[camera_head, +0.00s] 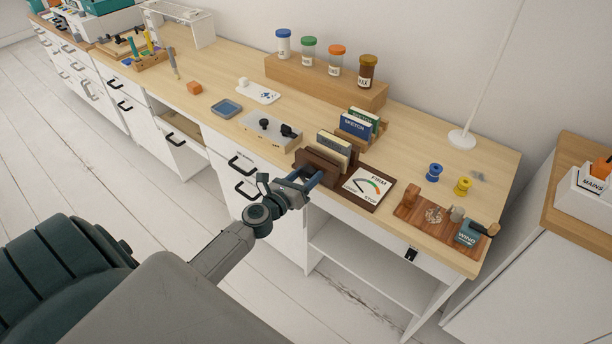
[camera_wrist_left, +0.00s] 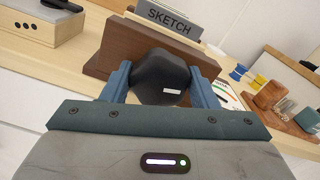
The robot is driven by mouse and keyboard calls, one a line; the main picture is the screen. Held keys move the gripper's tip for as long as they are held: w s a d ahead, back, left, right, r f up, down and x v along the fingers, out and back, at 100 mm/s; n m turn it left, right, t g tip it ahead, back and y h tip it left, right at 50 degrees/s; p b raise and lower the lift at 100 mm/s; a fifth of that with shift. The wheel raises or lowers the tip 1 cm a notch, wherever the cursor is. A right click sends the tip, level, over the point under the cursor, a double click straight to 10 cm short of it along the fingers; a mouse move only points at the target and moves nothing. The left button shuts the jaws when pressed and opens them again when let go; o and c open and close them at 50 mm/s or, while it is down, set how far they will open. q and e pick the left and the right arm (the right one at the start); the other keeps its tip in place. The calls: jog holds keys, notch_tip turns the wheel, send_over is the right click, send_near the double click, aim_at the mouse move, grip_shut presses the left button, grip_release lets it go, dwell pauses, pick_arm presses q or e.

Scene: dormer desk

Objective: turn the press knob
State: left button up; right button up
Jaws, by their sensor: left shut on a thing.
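The press knob (camera_wrist_left: 160,78) is black and faceted with a small white mark, on the near face of a dark brown wooden press (camera_wrist_left: 110,63). My left gripper (camera_head: 308,180) is at the front of the press (camera_head: 318,165) at the desk's front edge. In the left wrist view its two blue fingers (camera_wrist_left: 160,85) are shut on the knob from both sides. In the head view the gripper hides the knob. A gauge card (camera_head: 369,187) marked FIRM and STOP lies right of the press. My right gripper is not in view.
A box with black knobs (camera_head: 262,135) stands to the left. A wooden board with a winder (camera_head: 433,214) lies to the right, near blue (camera_head: 434,173) and yellow (camera_head: 463,186) spools.

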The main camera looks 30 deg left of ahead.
pick_arm(q)
jog(key=shift+n, duration=2.6)
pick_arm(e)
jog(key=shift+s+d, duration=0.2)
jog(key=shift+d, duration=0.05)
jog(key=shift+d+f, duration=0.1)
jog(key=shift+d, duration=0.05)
pick_arm(q)
jog(key=o, duration=1)
jog(key=shift+c, duration=0.2)
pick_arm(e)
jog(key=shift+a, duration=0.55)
pick_arm(q)
jog(key=shift+s+a, duration=0.1)
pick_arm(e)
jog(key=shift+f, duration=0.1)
